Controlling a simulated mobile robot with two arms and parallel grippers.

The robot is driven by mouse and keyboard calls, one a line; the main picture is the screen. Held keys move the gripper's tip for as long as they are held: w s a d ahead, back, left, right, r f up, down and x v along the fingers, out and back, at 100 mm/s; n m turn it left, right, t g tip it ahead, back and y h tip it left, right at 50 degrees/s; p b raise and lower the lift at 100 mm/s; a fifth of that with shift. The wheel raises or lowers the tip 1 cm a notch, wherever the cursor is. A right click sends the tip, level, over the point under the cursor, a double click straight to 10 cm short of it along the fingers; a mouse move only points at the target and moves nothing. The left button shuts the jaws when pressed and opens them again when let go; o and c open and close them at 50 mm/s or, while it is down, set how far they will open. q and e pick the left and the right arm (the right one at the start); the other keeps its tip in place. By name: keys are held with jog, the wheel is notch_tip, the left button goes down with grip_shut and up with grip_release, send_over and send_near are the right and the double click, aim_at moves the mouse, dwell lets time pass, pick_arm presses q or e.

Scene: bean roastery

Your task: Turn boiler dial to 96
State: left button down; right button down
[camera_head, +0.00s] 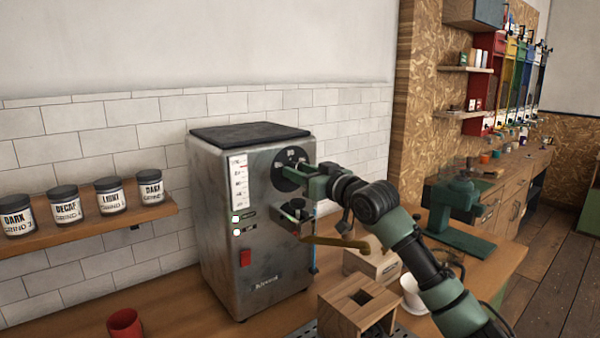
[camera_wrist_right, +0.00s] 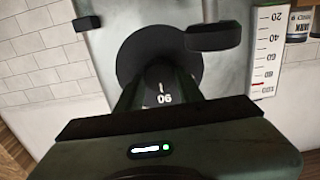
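The boiler is a grey metal machine (camera_head: 250,225) on the wooden counter. Its dial (camera_head: 279,180) is a round black disc high on the front, partly covered by my right gripper (camera_head: 300,170). In the right wrist view the dial (camera_wrist_right: 160,45) shows upside down, with a number that looks like 90 and a white mark between my fingers. My right gripper's fingers (camera_wrist_right: 160,82) stand apart and reach to the dial face. I cannot tell whether they touch or clasp a knob. The dial's setting is not clear. My left gripper is out of view.
A white scale strip (camera_head: 239,181) is beside the dial. A brass-coloured handle (camera_head: 335,242) sticks out below my right gripper. A wooden box (camera_head: 355,300), a white cup (camera_head: 412,295) and a green stand (camera_head: 455,215) are on the counter to the right. A red cup (camera_head: 125,324) is at front left.

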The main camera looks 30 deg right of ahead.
pick_arm(q)
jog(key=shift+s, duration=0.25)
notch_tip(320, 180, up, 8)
jog(key=p, duration=0.8)
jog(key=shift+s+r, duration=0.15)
pick_arm(e)
jog(key=shift+d+m, duration=0.2)
jog(key=shift+m, duration=5.7)
pick_arm(q)
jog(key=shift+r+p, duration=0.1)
jog(key=shift+p, duration=0.2)
pick_arm(e)
jog(key=c, duration=0.9)
grip_release()
jog(key=shift+f, duration=0.1)
jog(key=shift+c, duration=0.2)
